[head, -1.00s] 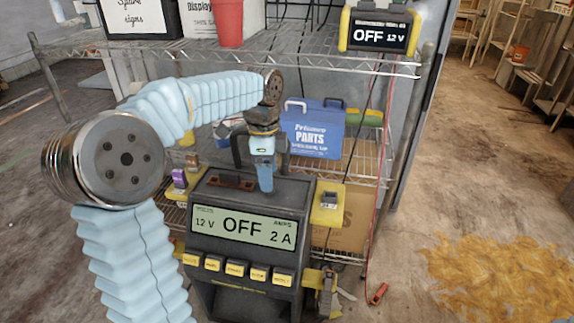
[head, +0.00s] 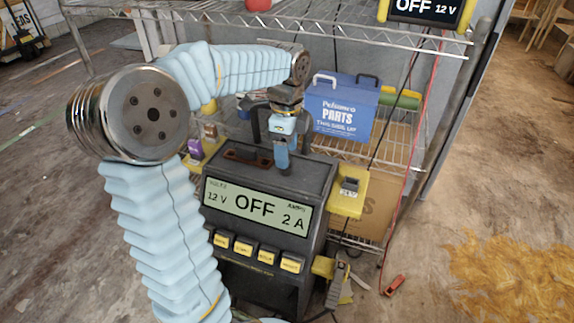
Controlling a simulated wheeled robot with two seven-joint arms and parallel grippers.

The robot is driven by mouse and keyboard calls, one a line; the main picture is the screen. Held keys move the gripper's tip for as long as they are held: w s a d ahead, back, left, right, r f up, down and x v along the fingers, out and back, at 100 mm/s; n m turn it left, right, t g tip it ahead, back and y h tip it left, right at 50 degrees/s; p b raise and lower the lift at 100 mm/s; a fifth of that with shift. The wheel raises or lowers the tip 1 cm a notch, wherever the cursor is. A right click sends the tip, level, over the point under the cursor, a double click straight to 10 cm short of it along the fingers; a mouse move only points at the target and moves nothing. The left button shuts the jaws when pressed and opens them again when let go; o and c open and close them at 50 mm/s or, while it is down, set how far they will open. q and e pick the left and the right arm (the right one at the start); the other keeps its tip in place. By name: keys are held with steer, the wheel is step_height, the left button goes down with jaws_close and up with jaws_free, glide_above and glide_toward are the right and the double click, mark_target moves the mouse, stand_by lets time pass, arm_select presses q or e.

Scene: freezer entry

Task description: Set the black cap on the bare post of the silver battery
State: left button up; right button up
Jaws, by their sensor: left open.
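My left gripper (head: 283,168) hangs fingers-down over the top of a dark charger (head: 315,165), near its middle. The fingers overlap in this view, and nothing shows held between them. I cannot tell whether the fingertips touch the charger top. I cannot pick out the silver battery, its bare post or the black cap for certain. A small grey and black item (head: 349,186) sits on the yellow ledge (head: 345,207) at the charger's right side. My right gripper is out of view.
A blue parts box (head: 340,108) stands on the wire rack behind the charger. Purple (head: 194,146) and brown items sit on a yellow ledge at its left. A red clamp (head: 395,285) lies on the floor. A yellow spill (head: 510,275) covers the floor at right.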

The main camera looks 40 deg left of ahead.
arm_select(q)
step_height(320, 180, down, 4)
steer(key=shift+w+r, duration=0.1)
steer(key=shift+r, duration=0.05)
steer(key=shift+c, duration=0.4)
steer(key=c, duration=1)
steer(key=shift+c, duration=0.2)
